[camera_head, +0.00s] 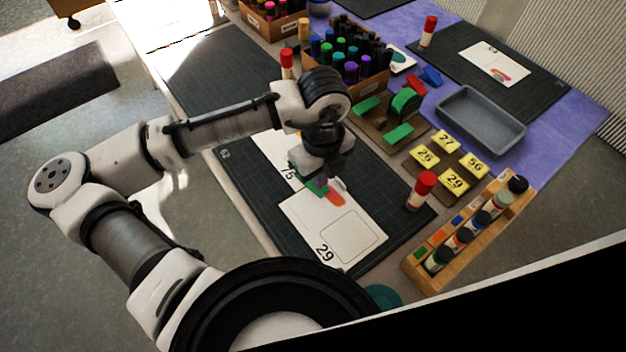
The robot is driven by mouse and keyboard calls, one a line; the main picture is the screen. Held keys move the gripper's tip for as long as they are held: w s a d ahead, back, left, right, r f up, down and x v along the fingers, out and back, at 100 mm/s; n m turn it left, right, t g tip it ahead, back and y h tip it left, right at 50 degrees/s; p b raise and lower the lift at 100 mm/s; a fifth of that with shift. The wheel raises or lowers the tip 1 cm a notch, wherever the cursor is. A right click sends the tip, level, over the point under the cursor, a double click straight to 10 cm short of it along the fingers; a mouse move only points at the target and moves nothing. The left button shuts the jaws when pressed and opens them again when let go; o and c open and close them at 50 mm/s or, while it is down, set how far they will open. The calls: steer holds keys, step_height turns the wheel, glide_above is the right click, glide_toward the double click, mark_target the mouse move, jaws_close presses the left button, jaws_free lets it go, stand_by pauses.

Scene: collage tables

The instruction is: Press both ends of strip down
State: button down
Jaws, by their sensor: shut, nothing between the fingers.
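A strip lies on the white card marked 29 (312,236) near its upper edge. Its red-pink end (335,196) shows to the right of my gripper, and a bit of green (317,186) shows right beside the fingers. My gripper (312,181) points down over the strip's left part and is shut with nothing held. The fingertips are small and partly dark, so I cannot tell whether they touch the strip. The strip's far left part is hidden by my gripper. A second card marked 75 (272,152) lies behind, partly covered by my arm.
The cards lie on a dark cutting mat (385,222). A red-capped glue stick (421,190) stands to the right, near yellow number tiles (455,180) and a wooden rack (470,238) of bottles. A box of markers (352,85) and a grey tray (481,120) stand farther back.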

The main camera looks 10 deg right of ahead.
steer(key=shift+f+b, duration=0.65)
steer(key=shift+f, duration=0.2)
steer(key=shift+r, duration=0.1)
stand_by(0.6)
step_height(320, 180, up, 7)
steer(key=p, duration=0.6)
stand_by(0.4)
